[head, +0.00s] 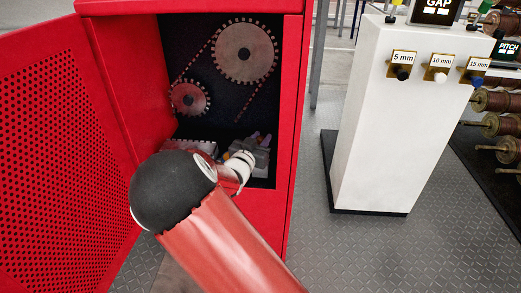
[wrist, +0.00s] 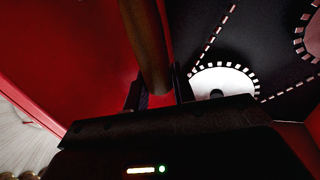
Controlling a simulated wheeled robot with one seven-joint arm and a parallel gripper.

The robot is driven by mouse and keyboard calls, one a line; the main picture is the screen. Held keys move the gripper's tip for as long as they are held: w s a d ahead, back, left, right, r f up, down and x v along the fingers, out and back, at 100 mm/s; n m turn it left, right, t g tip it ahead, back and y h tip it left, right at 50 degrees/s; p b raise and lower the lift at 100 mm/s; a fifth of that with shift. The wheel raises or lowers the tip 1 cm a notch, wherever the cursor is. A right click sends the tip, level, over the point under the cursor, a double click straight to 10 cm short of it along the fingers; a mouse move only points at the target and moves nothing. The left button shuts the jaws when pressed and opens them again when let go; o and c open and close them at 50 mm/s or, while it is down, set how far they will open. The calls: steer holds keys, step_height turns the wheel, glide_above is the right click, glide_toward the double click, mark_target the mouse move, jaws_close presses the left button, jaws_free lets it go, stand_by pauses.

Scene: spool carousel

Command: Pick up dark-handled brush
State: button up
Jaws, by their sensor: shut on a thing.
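The dark-handled brush shows in the wrist view as a thick, dark brown round handle (wrist: 146,45) running up out of the top of the picture. Its bristles are not in view. My gripper (wrist: 160,88) is shut on this handle, with one dark finger on each side of it. In the head view, my red arm with its black joint reaches into the open red cabinet. My gripper is small and partly hidden there, low in the cabinet opening, and I cannot make out the brush.
The red cabinet (head: 262,205) has a perforated door (head: 62,150) swung open to the left. Inside are a large gear (head: 245,52), a small gear (head: 188,98) and a chain. A white pedestal (head: 385,130) with labelled knobs stands right. Spools (head: 495,101) are at far right. Floor between is clear.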

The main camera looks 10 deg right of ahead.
step_height(320, 180, up, 20)
steer(key=p, duration=0.3)
steer(key=shift+p, duration=0.4)
